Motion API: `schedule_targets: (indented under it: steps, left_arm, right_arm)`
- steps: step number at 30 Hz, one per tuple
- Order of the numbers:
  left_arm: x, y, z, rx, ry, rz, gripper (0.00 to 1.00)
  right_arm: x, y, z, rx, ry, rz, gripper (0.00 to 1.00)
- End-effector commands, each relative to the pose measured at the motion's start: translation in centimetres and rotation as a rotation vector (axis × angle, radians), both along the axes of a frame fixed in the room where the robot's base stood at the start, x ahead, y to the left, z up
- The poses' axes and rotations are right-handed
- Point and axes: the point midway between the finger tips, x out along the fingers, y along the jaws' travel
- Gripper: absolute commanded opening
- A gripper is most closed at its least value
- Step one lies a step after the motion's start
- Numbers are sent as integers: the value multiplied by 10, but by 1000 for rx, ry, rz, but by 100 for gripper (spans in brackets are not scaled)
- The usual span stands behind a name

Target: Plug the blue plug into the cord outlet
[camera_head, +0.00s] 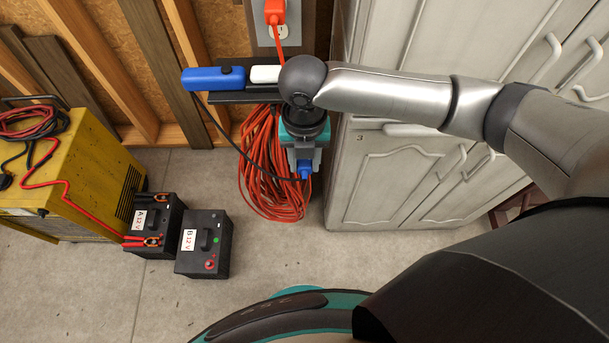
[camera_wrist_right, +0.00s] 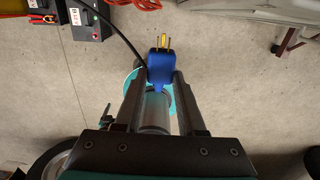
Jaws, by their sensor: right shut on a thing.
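My right gripper (camera_head: 304,158) is shut on the blue plug (camera_head: 305,171), in front of the coiled orange cord (camera_head: 262,185). In the right wrist view the plug (camera_wrist_right: 160,66) sits between the two fingers of the gripper (camera_wrist_right: 161,80), its metal prongs pointing away from the gripper, free in the air. A black cord runs from the plug to the left. I cannot make out the cord outlet; the orange cord's outlet end is not clearly visible. My left gripper is not in view.
An orange plug (camera_head: 275,12) is in the wall outlet. A black shelf (camera_head: 240,97) carries a blue item (camera_head: 213,78) and a white item (camera_head: 265,74). Grey cabinets (camera_head: 400,190) stand right. A yellow machine (camera_head: 75,175) and two batteries (camera_head: 205,243) stand left. Some floor is clear.

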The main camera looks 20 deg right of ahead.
Motion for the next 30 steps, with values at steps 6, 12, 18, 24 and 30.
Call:
schedule_targets:
  steps: [6,12,18,24,30]
  left_arm:
    - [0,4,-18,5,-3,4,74]
    - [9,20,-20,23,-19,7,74]
    - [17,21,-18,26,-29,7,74]
    - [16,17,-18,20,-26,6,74]
    - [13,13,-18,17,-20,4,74]
  right_arm:
    - [18,-5,-3,0,-1,-1,0]
    - [34,-9,1,0,1,-3,0]
    - [50,-13,1,1,0,-2,0]
    - [58,-16,0,1,1,-1,0]
    - [60,-16,0,1,1,-1,0]
